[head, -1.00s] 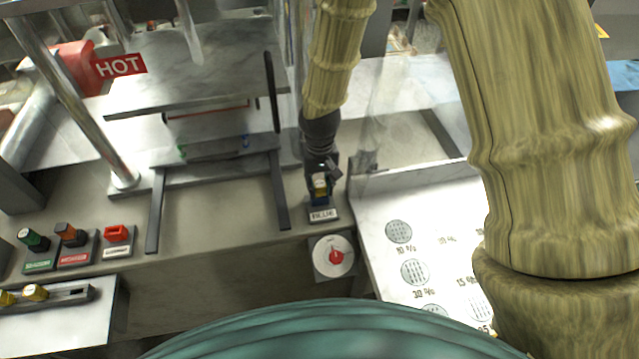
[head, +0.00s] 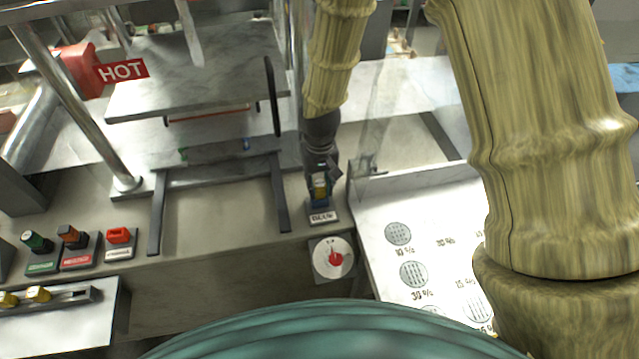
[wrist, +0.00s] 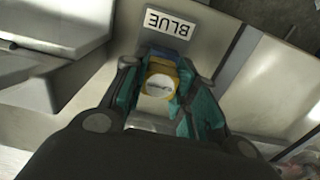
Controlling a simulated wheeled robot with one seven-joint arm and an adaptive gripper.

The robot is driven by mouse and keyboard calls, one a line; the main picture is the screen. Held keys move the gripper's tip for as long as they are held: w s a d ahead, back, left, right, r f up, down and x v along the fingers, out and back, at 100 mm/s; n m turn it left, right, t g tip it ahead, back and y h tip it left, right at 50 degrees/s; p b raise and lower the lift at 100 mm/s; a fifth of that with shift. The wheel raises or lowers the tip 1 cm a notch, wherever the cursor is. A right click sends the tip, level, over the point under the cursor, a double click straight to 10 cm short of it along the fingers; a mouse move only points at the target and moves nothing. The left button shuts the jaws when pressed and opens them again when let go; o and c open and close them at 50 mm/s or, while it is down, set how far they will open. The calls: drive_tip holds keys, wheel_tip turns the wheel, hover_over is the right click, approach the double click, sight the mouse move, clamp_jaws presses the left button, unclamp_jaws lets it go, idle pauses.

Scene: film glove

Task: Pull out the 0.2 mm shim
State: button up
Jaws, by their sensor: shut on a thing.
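My gripper (head: 320,178) points down at the bench's front edge, right of the press. In the wrist view its teal fingers (wrist: 170,88) are shut on a yellow piece with a pale round top (wrist: 160,84). Blue shows just behind this piece, above the BLUE label (wrist: 172,25). The yellow piece (head: 320,187) also shows in the head view, over its blue seat. No 0.2 mm marking is legible, so I cannot tell whether this piece is the shim's handle. The fingers hide its lower part.
A press with a HOT sign (head: 123,71) stands at the back left. A white panel (head: 380,190) is right.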

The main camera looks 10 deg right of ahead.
sight(320, 183)
drive_tip(key=shift+r+p, duration=1.3)
drive_tip(key=shift+r, duration=0.6)
drive_tip(key=shift+r, duration=0.15)
drive_tip(key=shift+r+p, duration=1.35)
drive_tip(key=shift+r, duration=0.15)
drive_tip(key=shift+f, duration=0.1)
